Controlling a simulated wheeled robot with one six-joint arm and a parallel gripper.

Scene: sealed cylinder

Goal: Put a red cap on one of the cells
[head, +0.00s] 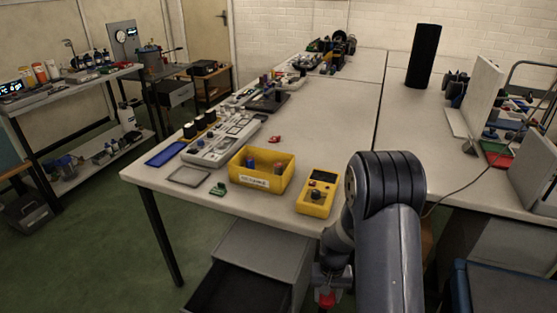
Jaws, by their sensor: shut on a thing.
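My gripper (329,286) is low at the bottom of the view, in front of the table's near edge and partly hidden by my arm. It is shut on a small red thing, which looks like a red cap (327,301). A yellow bin (263,183) on the table holds small blue and red pieces, too small to tell apart. Another small red piece (274,139) lies on the table behind the bin. Several dark upright cylinders (190,130), possibly the cells, stand in a row behind a grey tray or panel (215,150) at the left.
A yellow multimeter (317,193) lies right of the bin. A blue tray (165,154), a grey pad (188,176) and a small green piece (218,189) lie at the left. An open drawer (240,290) is below the table. A tall black cylinder (423,55) stands farther back. The table middle is clear.

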